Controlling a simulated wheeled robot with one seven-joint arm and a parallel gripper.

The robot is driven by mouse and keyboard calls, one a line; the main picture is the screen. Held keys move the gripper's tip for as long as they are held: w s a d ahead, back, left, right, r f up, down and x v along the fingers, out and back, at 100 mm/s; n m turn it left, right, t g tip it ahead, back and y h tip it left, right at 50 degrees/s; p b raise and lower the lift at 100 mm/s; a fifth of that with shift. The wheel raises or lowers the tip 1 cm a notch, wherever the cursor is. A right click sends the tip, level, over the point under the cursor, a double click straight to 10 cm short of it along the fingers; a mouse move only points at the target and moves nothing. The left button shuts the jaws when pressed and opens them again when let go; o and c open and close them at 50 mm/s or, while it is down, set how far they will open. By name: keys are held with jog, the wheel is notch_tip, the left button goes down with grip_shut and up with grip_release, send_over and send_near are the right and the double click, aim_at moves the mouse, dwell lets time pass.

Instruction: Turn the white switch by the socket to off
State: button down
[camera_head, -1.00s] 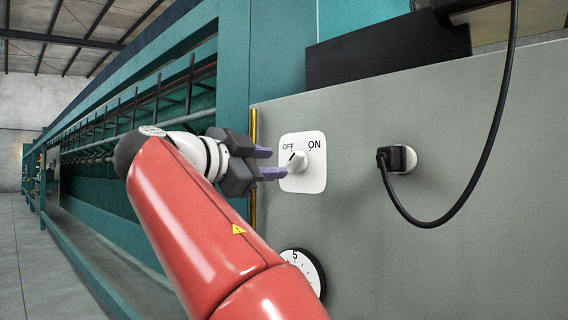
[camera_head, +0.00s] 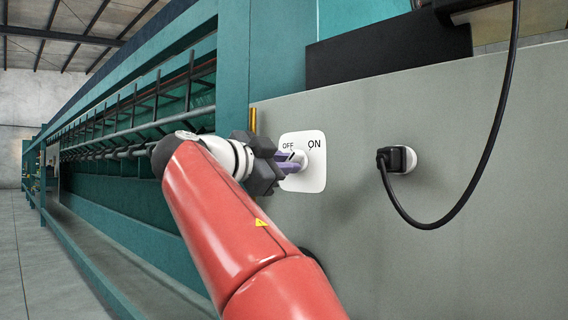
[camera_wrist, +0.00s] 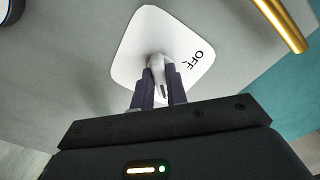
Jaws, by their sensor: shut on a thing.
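The white switch (camera_head: 316,178) is a square plate on the grey panel, marked OFF at upper left and ON at upper right. Its white knob carries a dark pointer line, which tilts up to the right in the head view. My gripper (camera_head: 292,162) is at the plate, its purple fingers shut on the knob. In the wrist view the knob (camera_wrist: 157,66) sits between the two fingers, with the plate (camera_wrist: 128,55) behind it and the OFF label beside it. The ON label is not visible there. The socket (camera_head: 404,160) with a black plug is to the right.
A black cable (camera_head: 478,185) loops from the plug up past the dark box (camera_head: 390,48). A brass-coloured rod (camera_wrist: 275,22) stands left of the switch in the head view. The panel between switch and socket is clear.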

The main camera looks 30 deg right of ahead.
jog(key=shift+n, duration=0.3)
jog(key=shift+s+d+r+n+p, duration=0.1)
jog(key=shift+n+p, duration=0.45)
jog(key=shift+n, duration=3.75)
jog(key=shift+s+n+p, duration=0.1)
jog(key=shift+n+p, duration=0.4)
jog(key=shift+n, duration=3.8)
jog(key=c, duration=1.4)
grip_release()
